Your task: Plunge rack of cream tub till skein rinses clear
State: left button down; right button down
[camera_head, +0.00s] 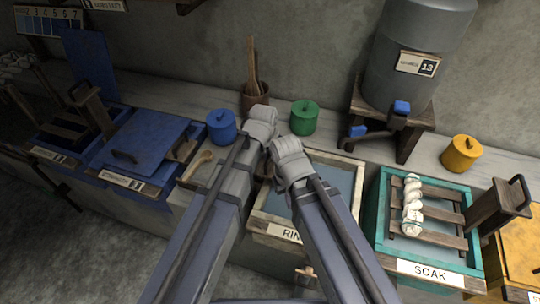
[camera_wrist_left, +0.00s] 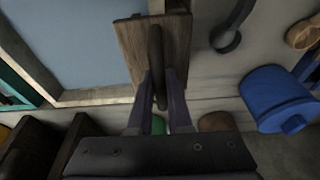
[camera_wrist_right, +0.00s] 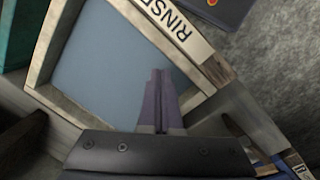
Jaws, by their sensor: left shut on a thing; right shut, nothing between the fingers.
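The cream tub (camera_head: 349,212), labelled RINSE, stands in the middle and holds plain grey-blue water; it also shows in the left wrist view (camera_wrist_left: 98,94) and right wrist view (camera_wrist_right: 52,103). My left gripper (camera_wrist_left: 160,92) is shut on the dark bar handle (camera_wrist_left: 156,45) of a wooden rack board (camera_wrist_left: 136,48) at the tub's side. The rack's lower part is hidden. My right gripper (camera_wrist_right: 160,92) is shut and empty over the rinse tub. A cream twisted skein (camera_head: 412,203) lies on the slats of the teal SOAK tub (camera_head: 381,218), to the right. My forearms hide part of the rinse tub.
Blue (camera_head: 221,126), green (camera_head: 304,117) and yellow (camera_head: 461,154) lidded pots stand on the back ledge. A grey cistern (camera_head: 418,62) with a blue tap stands behind the tubs. Blue vats (camera_head: 140,141) are at left, a wooden spoon (camera_head: 198,164) beside them.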

aim_at(270, 164)
pick_arm(q)
jog(key=b+x, duration=0.2)
jog(key=s+b+x, duration=0.1)
jog(key=b+x, duration=0.2)
jog(key=shift+a+f, duration=0.15)
jog(key=shift+f, duration=0.3)
jog(key=shift+s+r, duration=0.1)
dwell(0.8)
jog(key=w+p+v, duration=0.1)
jog(key=p+v, duration=0.4)
jog(key=w+p+v, duration=0.1)
jog(key=p+v, duration=0.4)
jog(key=w+d+r+p+v, duration=0.1)
jog(key=p+v, duration=0.4)
jog(key=shift+w+p, duration=0.25)
jog(key=shift+p, duration=0.05)
jog(key=shift+f, duration=0.1)
grip_release()
dwell(0.5)
